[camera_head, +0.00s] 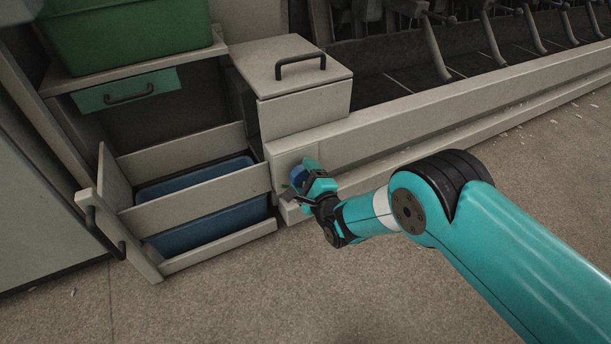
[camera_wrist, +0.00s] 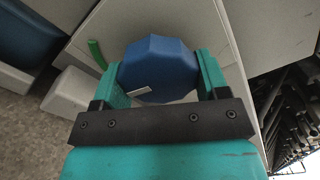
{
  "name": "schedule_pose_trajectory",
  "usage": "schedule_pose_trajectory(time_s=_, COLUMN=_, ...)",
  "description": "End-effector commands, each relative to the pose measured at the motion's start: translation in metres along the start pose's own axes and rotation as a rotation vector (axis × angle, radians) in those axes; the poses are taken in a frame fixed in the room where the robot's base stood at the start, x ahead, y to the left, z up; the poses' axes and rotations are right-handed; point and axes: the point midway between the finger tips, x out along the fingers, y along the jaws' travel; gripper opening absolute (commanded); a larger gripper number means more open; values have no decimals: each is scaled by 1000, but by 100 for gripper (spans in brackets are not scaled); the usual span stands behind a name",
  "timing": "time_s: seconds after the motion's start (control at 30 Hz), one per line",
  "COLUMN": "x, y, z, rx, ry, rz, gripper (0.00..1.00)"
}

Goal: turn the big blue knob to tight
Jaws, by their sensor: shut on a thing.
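The big blue knob (camera_wrist: 158,68) sits on a pale panel (camera_wrist: 205,22) in the wrist view. It has a faceted rim and a white pointer mark (camera_wrist: 138,90) at its lower left. A green mark (camera_wrist: 97,54) is on the panel to the left of the knob, apart from the pointer mark. My gripper (camera_wrist: 158,80) has one teal finger on each side of the knob and is shut on it. In the head view the knob (camera_head: 298,175) is small and partly hidden by my gripper (camera_head: 305,179), at the machine's front corner. I cannot read any lettering.
An open drawer (camera_head: 195,197) with a blue bin (camera_head: 205,222) stands left of the knob. A box with a black handle (camera_head: 300,67) is above it. A green bin (camera_head: 125,30) rests on a shelf at upper left. The floor (camera_head: 250,290) in front is clear.

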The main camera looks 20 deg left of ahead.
Motion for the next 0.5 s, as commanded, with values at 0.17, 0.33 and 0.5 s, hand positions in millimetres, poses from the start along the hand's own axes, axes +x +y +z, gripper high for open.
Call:
schedule_pose_trajectory(time_s=0.17, x=-2, y=3, z=1, rx=2, ry=-1, rz=6, gripper=44)
schedule_pose_trajectory(time_s=0.33, x=-2, y=3, z=1, rx=2, ry=-1, rz=7, gripper=79)
schedule_pose_trajectory(time_s=0.5, x=-1, y=2, z=0, rx=1, ry=0, rz=4, gripper=90)
